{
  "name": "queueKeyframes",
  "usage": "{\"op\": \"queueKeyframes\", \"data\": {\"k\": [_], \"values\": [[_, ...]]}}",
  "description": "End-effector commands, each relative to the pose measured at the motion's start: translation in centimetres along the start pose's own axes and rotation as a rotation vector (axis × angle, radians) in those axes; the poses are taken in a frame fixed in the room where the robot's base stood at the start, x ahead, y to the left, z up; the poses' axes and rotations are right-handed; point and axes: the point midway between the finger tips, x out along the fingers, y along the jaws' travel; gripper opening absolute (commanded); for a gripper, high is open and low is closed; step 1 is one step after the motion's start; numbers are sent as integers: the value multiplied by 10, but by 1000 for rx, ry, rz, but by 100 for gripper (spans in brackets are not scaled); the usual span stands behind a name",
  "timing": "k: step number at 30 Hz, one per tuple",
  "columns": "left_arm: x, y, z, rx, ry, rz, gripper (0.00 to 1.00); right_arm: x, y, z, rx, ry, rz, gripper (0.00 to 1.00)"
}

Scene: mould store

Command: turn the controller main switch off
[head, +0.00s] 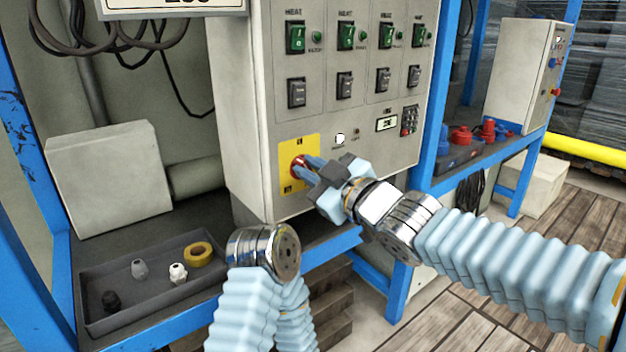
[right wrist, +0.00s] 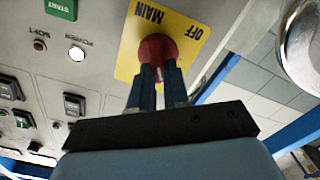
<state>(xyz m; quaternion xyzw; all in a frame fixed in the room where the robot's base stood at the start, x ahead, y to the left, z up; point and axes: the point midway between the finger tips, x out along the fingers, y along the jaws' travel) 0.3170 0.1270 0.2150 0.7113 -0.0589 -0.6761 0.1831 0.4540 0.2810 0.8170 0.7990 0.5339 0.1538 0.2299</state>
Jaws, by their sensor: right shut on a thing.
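The controller (head: 262,100) is a grey box with rows of switches. Its main switch (head: 298,167) is a red knob on a yellow plate (head: 284,184) low on the left of the front. My right gripper (head: 308,167) reaches in from the right and is shut on the red knob. In the right wrist view the red knob (right wrist: 157,48) sits between the two fingers (right wrist: 158,78), with the yellow plate reading MAIN and OFF behind it. The fingers hide part of the knob, so I cannot tell its exact setting. My left arm shows at the bottom, but its gripper fingers do not show.
A dark tray (head: 85,283) with small fittings and a yellow ring (head: 198,254) stands on the bench at left. Blue frame posts (head: 432,115) flank the controller. A second grey box (head: 517,68) and red and blue parts sit at right. Wooden floor lies at lower right.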

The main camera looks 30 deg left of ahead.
Motion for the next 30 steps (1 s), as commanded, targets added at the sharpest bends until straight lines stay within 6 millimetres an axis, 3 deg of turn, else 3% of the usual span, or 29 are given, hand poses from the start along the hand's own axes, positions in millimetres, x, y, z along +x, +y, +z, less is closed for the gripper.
{"op": "queueKeyframes", "data": {"k": [12,30], "values": [[26,-7,2,2,-7,6,43,0,-7,3,-394,0,0,0],[46,-12,3,2,-9,9,43,0,-12,6,-888,0,-2,0]]}}
